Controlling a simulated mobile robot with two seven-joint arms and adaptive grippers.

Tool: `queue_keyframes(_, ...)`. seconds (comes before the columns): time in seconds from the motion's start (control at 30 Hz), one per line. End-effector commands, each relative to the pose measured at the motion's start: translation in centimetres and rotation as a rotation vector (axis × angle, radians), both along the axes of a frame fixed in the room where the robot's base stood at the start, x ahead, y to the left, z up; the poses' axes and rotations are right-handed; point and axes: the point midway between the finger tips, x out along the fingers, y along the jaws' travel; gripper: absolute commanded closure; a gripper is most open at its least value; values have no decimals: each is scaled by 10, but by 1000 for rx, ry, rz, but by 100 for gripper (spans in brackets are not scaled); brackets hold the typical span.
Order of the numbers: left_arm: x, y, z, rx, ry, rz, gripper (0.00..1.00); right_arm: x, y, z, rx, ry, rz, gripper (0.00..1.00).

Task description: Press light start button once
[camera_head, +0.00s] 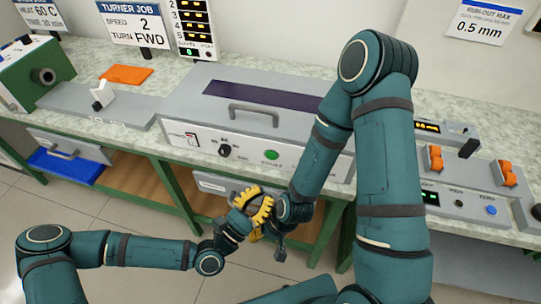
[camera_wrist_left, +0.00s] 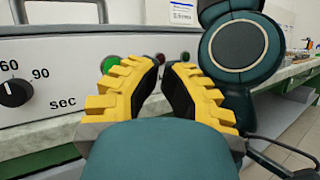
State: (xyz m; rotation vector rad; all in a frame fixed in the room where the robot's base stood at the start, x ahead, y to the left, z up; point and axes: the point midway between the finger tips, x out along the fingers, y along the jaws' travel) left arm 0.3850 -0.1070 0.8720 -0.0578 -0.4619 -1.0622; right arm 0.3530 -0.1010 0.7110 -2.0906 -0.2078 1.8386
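The green start button (camera_head: 271,154) is on the front panel of the grey box with the dark window, right of a black timer knob (camera_head: 225,150). In the left wrist view the green button (camera_wrist_left: 109,64) shows just past my left finger, partly hidden by it. My left gripper (camera_head: 259,208) has yellow fingers and is in front of and below the panel, apart from the button. In the left wrist view its fingertips (camera_wrist_left: 165,66) stand a little apart with nothing between them. My right gripper (camera_head: 279,247) is close beside it, mostly hidden; its fingers are unclear.
My right arm crosses in front of the box's right end. A white rocker switch (camera_head: 191,140) sits at the panel's left. A box handle (camera_head: 254,115), a grey plate, an orange sheet (camera_head: 127,74) and a console with orange switches (camera_head: 507,173) are on the bench.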

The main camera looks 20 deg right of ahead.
Motion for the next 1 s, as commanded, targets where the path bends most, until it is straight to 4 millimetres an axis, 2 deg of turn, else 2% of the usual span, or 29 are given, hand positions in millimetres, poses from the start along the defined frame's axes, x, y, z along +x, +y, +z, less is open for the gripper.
queue_keyframes(0.37, 4, -3, 0, 3, -2, 1, 100, 0, 0, 2, 0, 1, 0, 53)
queue_keyframes(0.83, 51, -35, 1, 4, -4, 1, 100, -3, 0, 13, 1, 7, 2, 53)
queue_keyframes(1.0, 65, -44, -4, 5, -4, 0, 100, 0, 0, -4, 0, 1, 1, 53)
